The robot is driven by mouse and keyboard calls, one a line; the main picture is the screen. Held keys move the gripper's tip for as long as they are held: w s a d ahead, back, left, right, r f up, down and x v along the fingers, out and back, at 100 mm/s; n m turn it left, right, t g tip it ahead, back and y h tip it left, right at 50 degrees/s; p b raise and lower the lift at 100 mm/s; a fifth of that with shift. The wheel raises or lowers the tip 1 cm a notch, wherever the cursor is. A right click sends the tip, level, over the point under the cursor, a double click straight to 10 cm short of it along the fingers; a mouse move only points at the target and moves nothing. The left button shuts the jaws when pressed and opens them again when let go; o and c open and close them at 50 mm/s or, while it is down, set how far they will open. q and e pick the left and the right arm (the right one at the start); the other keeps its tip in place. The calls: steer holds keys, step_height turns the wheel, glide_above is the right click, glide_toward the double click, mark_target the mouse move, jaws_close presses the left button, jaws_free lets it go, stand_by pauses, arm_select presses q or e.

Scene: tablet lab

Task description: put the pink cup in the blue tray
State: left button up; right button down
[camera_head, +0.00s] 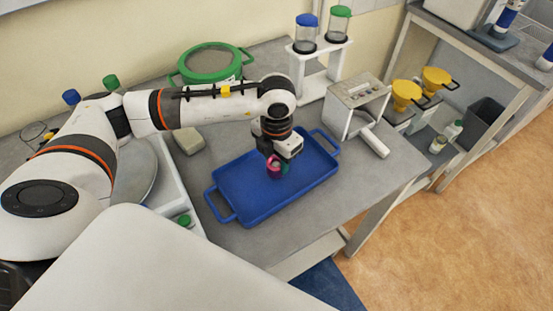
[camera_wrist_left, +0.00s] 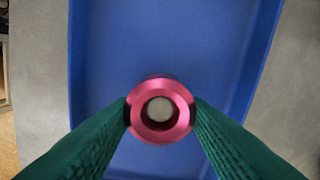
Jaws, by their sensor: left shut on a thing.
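The pink cup (camera_head: 274,168) is over the middle of the blue tray (camera_head: 246,207) in the head view. My left gripper (camera_head: 279,165) is shut on the pink cup. In the left wrist view the cup (camera_wrist_left: 160,112) is seen from above, with a round pink rim and a pale spot inside. The green fingers of the gripper (camera_wrist_left: 161,114) touch it on both sides. The blue tray (camera_wrist_left: 170,40) fills most of the view beneath it. I cannot tell whether the cup's base touches the tray floor. My right gripper is not in view.
A green round container (camera_head: 211,62) stands behind the tray. A white stand with blue-lidded (camera_head: 306,33) and green-lidded (camera_head: 338,23) jars is at the back. A grey-white device (camera_head: 357,104) stands to the right of the tray. The tray's floor looks otherwise empty.

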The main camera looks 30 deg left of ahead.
mark_target(277, 165)
arm_select(q)
steer(key=shift+f, duration=0.95)
steer(key=o, duration=1)
steer(key=shift+r, duration=0.35)
step_height(277, 165, up, 12)
steer(key=shift+f+b, duration=0.15)
steer(key=shift+b, duration=0.8)
